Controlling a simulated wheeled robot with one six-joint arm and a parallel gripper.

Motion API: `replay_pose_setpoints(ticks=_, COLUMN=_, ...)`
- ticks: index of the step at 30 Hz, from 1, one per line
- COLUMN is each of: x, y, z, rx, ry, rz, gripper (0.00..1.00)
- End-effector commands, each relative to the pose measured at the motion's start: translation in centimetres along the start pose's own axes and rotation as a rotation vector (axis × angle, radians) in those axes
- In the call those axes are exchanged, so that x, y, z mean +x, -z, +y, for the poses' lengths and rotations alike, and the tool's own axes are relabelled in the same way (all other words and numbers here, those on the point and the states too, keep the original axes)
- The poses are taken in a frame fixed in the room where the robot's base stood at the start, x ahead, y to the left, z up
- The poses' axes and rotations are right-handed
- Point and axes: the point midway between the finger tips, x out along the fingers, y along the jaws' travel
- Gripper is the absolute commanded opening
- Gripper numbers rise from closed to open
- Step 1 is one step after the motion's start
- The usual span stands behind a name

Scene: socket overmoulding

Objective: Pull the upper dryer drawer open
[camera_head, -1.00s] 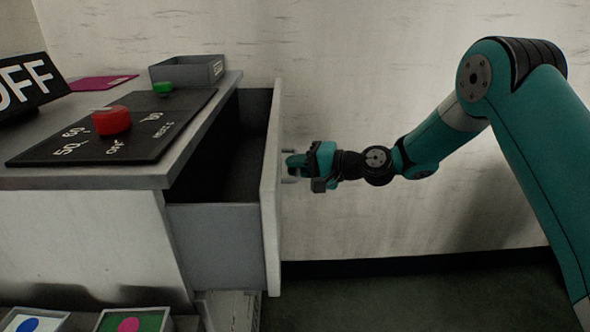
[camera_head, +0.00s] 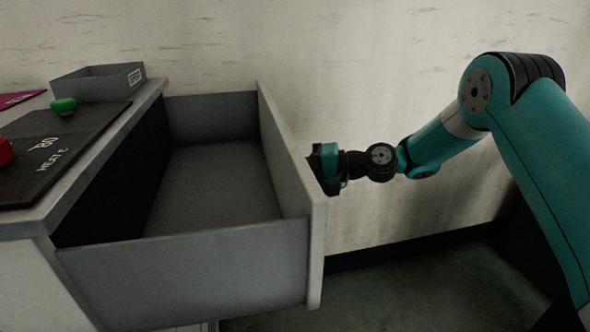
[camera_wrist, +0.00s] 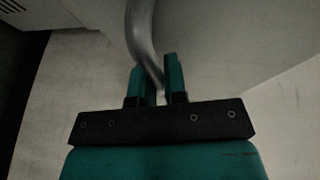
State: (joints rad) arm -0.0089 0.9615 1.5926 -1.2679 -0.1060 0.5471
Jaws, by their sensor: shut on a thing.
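The upper dryer drawer (camera_head: 185,272) stands well out of the cabinet in the head view, and its grey inside looks empty. Its front panel faces my arm. My gripper (camera_head: 318,165) is at the outer side of that front panel, which hides the fingertips and the handle there. In the wrist view my gripper (camera_wrist: 160,82) has its two teal fingers on either side of a curved grey metal handle (camera_wrist: 143,40). It is shut on the handle near the handle's lower end.
The cabinet top (camera_head: 150,93) carries a small grey tray (camera_head: 98,84), a green button (camera_head: 63,105), a red knob (camera_head: 4,151) and a black panel with lettering (camera_head: 85,135). A pale wall stands behind. Dark floor (camera_head: 420,285) is clear below my arm.

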Motion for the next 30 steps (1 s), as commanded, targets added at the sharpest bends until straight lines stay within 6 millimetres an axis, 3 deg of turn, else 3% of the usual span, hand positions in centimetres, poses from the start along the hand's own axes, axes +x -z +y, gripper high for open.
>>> replay_pose_setpoints(ticks=4, x=-0.1, y=0.1, z=0.0, rx=-0.001, ry=0.0, rz=0.003, gripper=0.0)
replay_pose_setpoints(ticks=5, x=-0.1, y=0.1, z=0.0, rx=-0.001, ry=0.0, rz=0.004, gripper=0.17)
replay_pose_setpoints(ticks=6, x=-0.1, y=0.1, z=0.0, rx=-0.001, ry=0.0, rz=0.004, gripper=0.22)
replay_pose_setpoints(ticks=17, x=-0.7, y=0.1, z=0.0, rx=0.001, ry=0.0, rz=0.005, gripper=0.22)
replay_pose_setpoints(ticks=23, x=-4.3, y=0.2, z=0.0, rx=0.002, ry=-0.001, rz=0.008, gripper=0.22)
replay_pose_setpoints(ticks=30, x=-10.6, y=0.2, z=0.0, rx=0.001, ry=0.0, rz=0.009, gripper=0.22)
